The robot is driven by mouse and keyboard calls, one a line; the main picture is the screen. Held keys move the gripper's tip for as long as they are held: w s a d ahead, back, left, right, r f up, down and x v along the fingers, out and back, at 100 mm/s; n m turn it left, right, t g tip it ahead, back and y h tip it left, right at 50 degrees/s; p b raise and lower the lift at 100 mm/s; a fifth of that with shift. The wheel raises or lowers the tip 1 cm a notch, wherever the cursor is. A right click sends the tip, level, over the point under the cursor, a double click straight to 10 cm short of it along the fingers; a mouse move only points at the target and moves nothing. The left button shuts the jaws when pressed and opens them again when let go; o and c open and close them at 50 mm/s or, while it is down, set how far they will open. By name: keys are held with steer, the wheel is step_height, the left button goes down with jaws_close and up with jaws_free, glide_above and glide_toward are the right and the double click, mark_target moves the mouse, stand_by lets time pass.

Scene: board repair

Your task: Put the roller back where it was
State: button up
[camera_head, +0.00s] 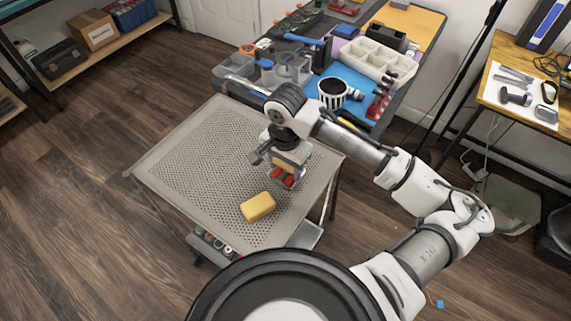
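My gripper (285,176) points down over the right part of a grey perforated table (190,150). A small red thing shows at its fingertips, with a tan piece just above. I cannot tell whether the red is part of the fingers or something held, nor whether the fingers are open or shut. A yellow-orange block (258,207) lies on the table below and to the left of the gripper, apart from it. I cannot pick out the roller with certainty; anything between the fingers is too small to make out.
Behind the perforated table, a cluttered workbench holds a striped cup (332,94), a white divided tray (376,61) and clear bins (235,70). A wooden desk (499,53) stands at right with tools on a white sheet (520,96). The perforated table's left half is clear.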

steer(key=shift+o, duration=1)
steer(key=shift+s+f, duration=0.1)
steer(key=shift+f, duration=0.35)
steer(key=shift+o, duration=0.4)
steer(key=shift+r+p, duration=0.3)
steer(key=shift+r, duration=0.4)
step_height(320, 180, up, 12)
steer(key=shift+f, duration=0.1)
